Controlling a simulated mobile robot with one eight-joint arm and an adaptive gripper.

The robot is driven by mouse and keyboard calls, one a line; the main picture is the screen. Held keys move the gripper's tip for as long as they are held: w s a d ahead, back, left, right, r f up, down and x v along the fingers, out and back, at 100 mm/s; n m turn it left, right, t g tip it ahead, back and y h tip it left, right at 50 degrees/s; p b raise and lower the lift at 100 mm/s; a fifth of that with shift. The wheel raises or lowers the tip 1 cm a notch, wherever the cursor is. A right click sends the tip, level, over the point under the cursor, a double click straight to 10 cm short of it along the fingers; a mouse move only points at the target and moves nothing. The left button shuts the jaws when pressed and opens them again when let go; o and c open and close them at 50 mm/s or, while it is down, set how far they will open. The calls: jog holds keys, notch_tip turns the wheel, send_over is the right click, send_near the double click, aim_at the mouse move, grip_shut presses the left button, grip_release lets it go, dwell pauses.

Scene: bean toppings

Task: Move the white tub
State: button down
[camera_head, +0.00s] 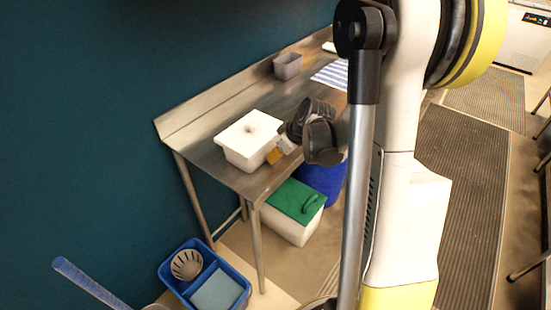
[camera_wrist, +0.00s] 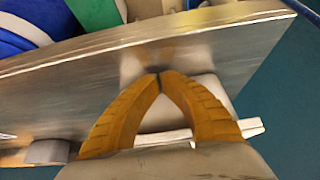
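The white tub (camera_head: 243,150) stands upright near the front end of the metal table, with a pale round knob on its flat top. My gripper (camera_head: 273,157) is at its right side, with the orange fingertips close to the tub's wall. In the wrist view, the two orange fingers (camera_wrist: 160,74) curve together and their tips meet, with nothing visible between the tips. The tub's pale body and rim (camera_wrist: 252,127) show behind the fingers. I cannot tell whether the fingers touch the tub.
The metal table (camera_head: 222,171) runs along the teal wall. A grey container (camera_head: 288,66) and striped cloth (camera_head: 331,74) lie farther back. Below are a green-lidded white bin (camera_head: 290,224), a blue barrel (camera_head: 325,183) and a blue crate (camera_head: 169,268). The table between tub and grey container is clear.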

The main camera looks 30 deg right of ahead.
jog(key=w+a, duration=0.2)
jog(key=w, duration=0.3)
jog(key=w+a, duration=0.2)
jog(key=w, duration=0.4)
jog(key=w+a, duration=0.2)
jog(key=w, duration=0.4)
jog(key=shift+w+a, duration=0.15)
jog(key=shift+w, duration=0.05)
jog(key=shift+s, duration=0.15)
